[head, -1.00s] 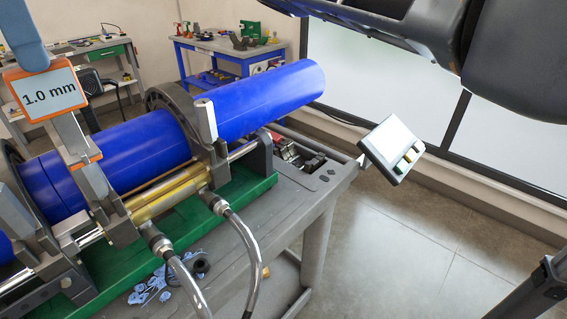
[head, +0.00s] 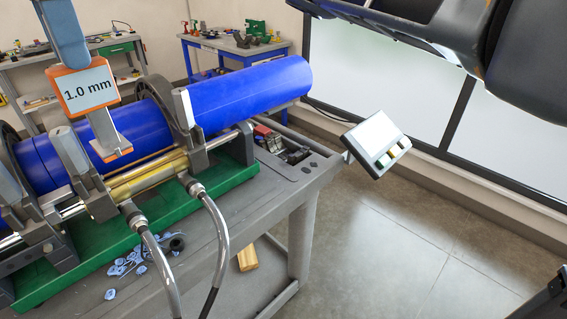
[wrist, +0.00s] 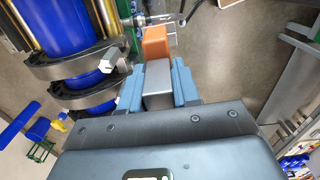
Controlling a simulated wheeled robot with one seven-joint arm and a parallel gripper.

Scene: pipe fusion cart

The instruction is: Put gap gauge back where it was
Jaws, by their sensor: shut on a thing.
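The gap gauge (head: 87,86) has an orange-edged plate reading "1.0 mm" and a grey stem with an orange-trimmed lower end. My gripper (head: 68,50), with light blue fingers, is shut on its upper part. The gauge hangs in front of the blue pipe (head: 130,128), between the pipe clamps in the head view; I cannot tell whether it touches anything. In the wrist view, the gauge's grey part (wrist: 157,85) sits between the fingers, with its orange part (wrist: 155,42) beyond them. The place it came from is not clear.
The fusion machine (head: 150,180) stands on a green base on the grey cart (head: 255,200). Two hoses (head: 220,240) hang over the cart's front. Blue shavings (head: 135,258) lie in front of the base. A tilted control box (head: 375,143) sticks out at the cart's right. Floor to the right is clear.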

